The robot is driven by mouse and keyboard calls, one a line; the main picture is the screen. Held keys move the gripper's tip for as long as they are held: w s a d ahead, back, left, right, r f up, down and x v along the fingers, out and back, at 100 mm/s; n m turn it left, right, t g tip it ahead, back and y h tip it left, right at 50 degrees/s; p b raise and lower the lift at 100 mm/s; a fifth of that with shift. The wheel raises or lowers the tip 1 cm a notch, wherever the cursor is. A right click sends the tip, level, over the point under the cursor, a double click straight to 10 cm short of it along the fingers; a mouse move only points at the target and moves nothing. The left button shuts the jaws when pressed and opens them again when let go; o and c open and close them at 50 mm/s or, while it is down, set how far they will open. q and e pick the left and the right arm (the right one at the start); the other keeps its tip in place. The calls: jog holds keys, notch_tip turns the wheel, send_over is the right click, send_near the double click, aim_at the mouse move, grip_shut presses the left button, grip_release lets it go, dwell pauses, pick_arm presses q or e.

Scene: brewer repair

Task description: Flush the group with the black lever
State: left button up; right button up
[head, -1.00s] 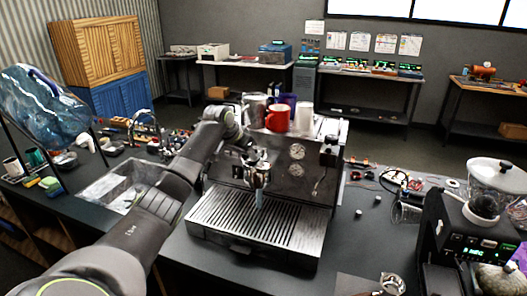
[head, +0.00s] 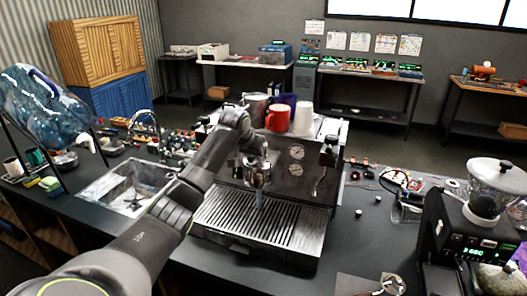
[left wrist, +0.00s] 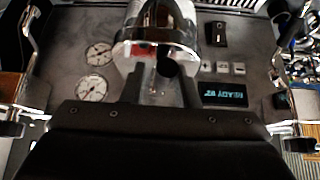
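The espresso machine (head: 250,222) stands on the dark counter, its ribbed drip tray toward me. Its chrome group (head: 257,170) is on the front face; a pale bluish streak (head: 260,200) hangs below it. My left gripper (head: 253,160) is at the group, partly hidden by my wrist. In the left wrist view the group (left wrist: 158,35) fills the top middle, and the two dark fingers of my left gripper (left wrist: 160,92) stand apart just before it, with nothing clearly held between them. I cannot clearly pick out the black lever; it may be hidden there. My right gripper is not in view.
Pressure gauges (left wrist: 92,88) and a lit display (left wrist: 224,95) flank the group. A red cup (head: 277,118) and other cups stand on top of the machine. A sink (head: 130,190) is at left, a grinder (head: 480,225) at right. Small parts lie right of the machine.

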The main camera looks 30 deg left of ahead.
aim_at(263, 167)
pick_arm(q)
jog(key=shift+w+d+n+y, duration=0.25)
jog(key=shift+d+n+y, duration=0.35)
jog(key=shift+d+n, duration=0.35)
jog(key=shift+w+d+n+g+y, duration=0.25)
jog(key=shift+d+n+y, duration=0.1)
jog(key=shift+n, duration=0.35)
jog(key=shift+w+d+n+g+y, duration=0.15)
jog(key=shift+d+n+g+y, duration=0.15)
jog(key=shift+n, duration=0.35)
jog(key=o, duration=0.4)
notch_tip(263, 167, up, 7)
dwell(0.3)
